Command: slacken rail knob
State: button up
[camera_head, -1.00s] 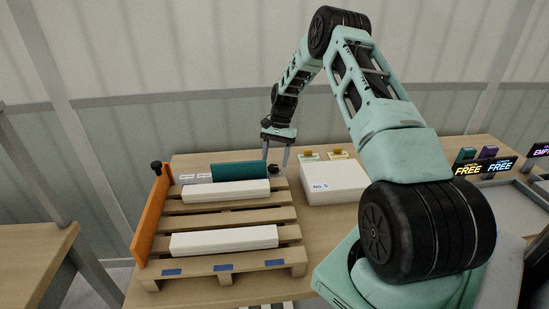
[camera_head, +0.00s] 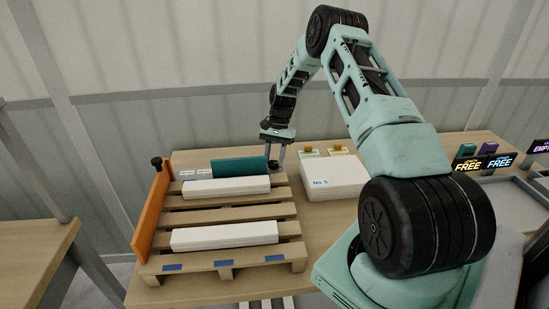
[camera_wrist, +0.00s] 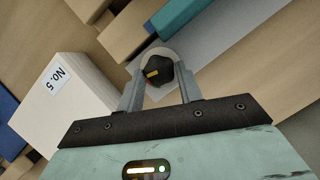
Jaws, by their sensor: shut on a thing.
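A dark knob (camera_wrist: 157,72) with a yellow mark sits on a pale round base between my fingers in the wrist view. In the head view the knob (camera_head: 273,164) is at the right end of the teal rail (camera_head: 239,166), at the pallet's back right, partly covered by the fingers. My gripper (camera_wrist: 159,80) points down and is shut on the knob, one finger on each side; it also shows in the head view (camera_head: 274,157). An orange rail (camera_head: 152,217) with another black knob (camera_head: 156,162) stands along the pallet's left side.
The wooden pallet (camera_head: 217,217) carries two white bars (camera_head: 224,236). A white box labelled No. 5 (camera_head: 333,181) stands close right of my gripper. Signs reading FREE (camera_head: 467,166) and trays are at the far right.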

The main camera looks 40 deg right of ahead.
jog(key=n+b, duration=0.1)
jog(key=n+g+h, duration=0.1)
jog(key=n, duration=0.1)
jog(key=shift+w+a+b, duration=0.1)
jog(key=shift+w+b, duration=0.1)
jog(key=shift+b, duration=0.15)
jog(key=shift+w+n+g+h+b, duration=0.1)
jog(key=shift+n+g+h+b, duration=0.3)
jog(key=shift+n, duration=1.1)
jog(key=shift+r, duration=0.1)
jog(key=o, duration=1)
jog(key=shift+a, duration=0.1)
jog(key=b+v, duration=0.3)
jog(key=v, duration=1.4)
jog(key=shift+r, duration=0.15)
